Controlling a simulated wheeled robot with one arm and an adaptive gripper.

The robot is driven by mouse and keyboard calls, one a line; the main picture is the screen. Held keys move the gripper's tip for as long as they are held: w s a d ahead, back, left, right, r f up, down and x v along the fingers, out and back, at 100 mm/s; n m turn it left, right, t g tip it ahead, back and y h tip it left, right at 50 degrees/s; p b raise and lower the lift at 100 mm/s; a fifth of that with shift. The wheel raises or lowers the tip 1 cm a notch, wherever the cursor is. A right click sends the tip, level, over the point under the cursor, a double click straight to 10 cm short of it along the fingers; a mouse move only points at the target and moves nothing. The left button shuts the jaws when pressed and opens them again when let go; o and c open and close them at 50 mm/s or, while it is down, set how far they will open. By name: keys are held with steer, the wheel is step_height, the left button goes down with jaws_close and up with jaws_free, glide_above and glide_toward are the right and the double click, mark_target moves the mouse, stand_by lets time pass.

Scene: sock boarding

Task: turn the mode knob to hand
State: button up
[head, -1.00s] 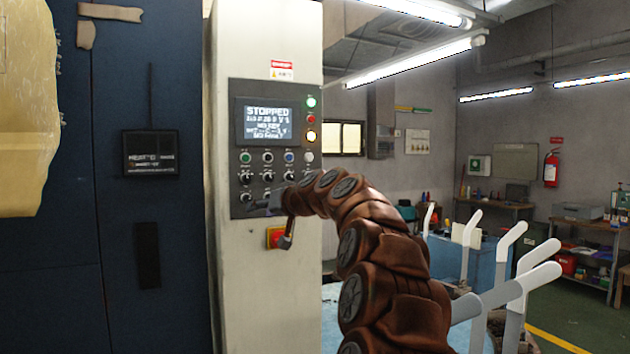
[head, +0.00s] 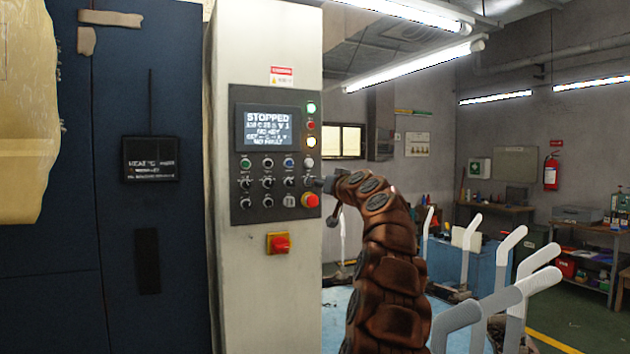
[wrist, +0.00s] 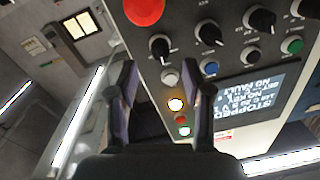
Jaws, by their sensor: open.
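The control panel (head: 236,130) on the pale cabinet carries black rotary knobs in rows below its screen. I cannot tell which knob is the mode knob, because the labels are too small to read. My gripper (head: 322,184) is at the panel's right edge in the head view, beside the right-end knob of the upper row. In the wrist view my gripper (wrist: 167,78) has its two fingers apart and nothing between them. That right-end knob (wrist: 160,47) appears just beyond the fingertips, apart from them. More black knobs (wrist: 209,34) continue to the right.
A red mushroom button (head: 311,200) sits just below the gripper. The screen (head: 268,124) reads STOPPED. A yellow box with a red switch (head: 280,243) is lower on the cabinet. White-grey foot-shaped forms (head: 510,245) stand at right.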

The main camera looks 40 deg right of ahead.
steer(key=shift+p+x, duration=1.1)
steer(key=shift+x, duration=1)
steer(key=shift+c, duration=0.4)
jaws_close()
